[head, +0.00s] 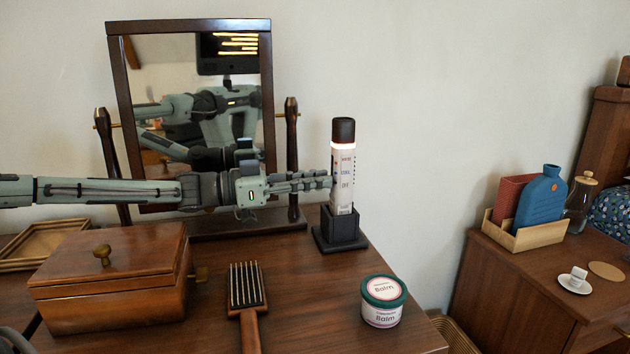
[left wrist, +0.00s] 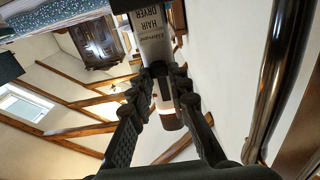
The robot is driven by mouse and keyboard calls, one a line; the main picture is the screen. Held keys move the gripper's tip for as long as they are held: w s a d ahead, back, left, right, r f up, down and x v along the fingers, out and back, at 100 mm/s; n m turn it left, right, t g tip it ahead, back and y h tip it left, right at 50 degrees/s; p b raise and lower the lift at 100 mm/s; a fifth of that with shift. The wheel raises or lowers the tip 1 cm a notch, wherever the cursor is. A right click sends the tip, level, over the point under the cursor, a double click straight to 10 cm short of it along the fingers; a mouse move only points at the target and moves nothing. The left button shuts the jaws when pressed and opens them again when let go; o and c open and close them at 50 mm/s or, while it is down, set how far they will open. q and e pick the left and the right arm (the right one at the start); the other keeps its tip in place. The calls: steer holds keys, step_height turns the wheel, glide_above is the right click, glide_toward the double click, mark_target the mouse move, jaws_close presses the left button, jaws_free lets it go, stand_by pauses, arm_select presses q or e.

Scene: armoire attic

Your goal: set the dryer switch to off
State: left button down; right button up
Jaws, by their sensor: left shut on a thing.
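The hair dryer (head: 343,150) is a white upright cylinder with a dark cap and a glowing band beneath it. It stands in a black holder (head: 340,238) on the dresser. Its side carries three small stacked labels, too small to read surely. My left gripper (head: 327,181) reaches in from the left, level with the lower labels, its fingers closed at the dryer's left side. In the left wrist view the fingertips (left wrist: 159,72) meet against the dryer (left wrist: 153,42), which reads "HAIR DRYER". The switch is hidden between them, so its setting cannot be seen. My right gripper is not clearly in view.
A tilting mirror (head: 190,27) stands behind my left arm. A wooden box (head: 110,275), a hairbrush (head: 247,290) and a balm jar (head: 382,308) sit in front. Bare dresser top lies between brush and jar. A second cabinet (head: 500,285) stands at the right.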

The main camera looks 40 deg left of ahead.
mark_target(333, 130)
arm_select(q)
steer(key=c, duration=1.4)
jaws_free()
steer(key=shift+f, duration=0.2)
steer(key=shift+r, duration=0.1)
step_height(333, 130, up, 10)
